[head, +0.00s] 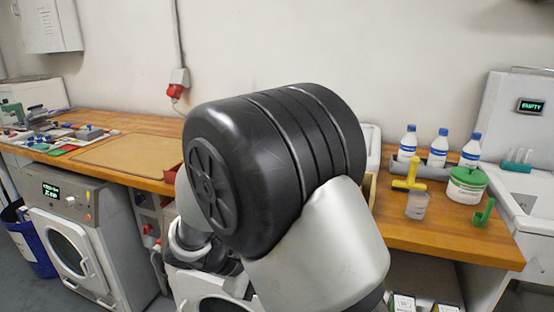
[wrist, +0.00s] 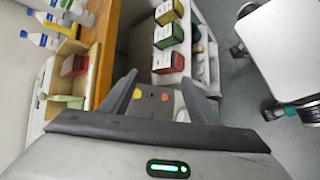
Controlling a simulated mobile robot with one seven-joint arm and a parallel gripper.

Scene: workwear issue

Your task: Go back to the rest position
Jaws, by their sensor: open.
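My gripper (wrist: 159,77) shows in the wrist view with its two dark fingers spread apart. It is open, and I see nothing held between the fingers. In the head view my own arm fills the middle of the picture and hides part of the workbench (head: 440,236). The gripper's fingers cannot be made out there.
Blue-capped bottles (head: 408,142), a green-lidded tub (head: 466,186), a yellow tool (head: 409,178) and a clear cup (head: 417,205) stand on the bench's right. A washing machine (head: 85,240) is below left. Coloured boxes (wrist: 168,37) and a wheeled white object (wrist: 285,50) flank clear floor.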

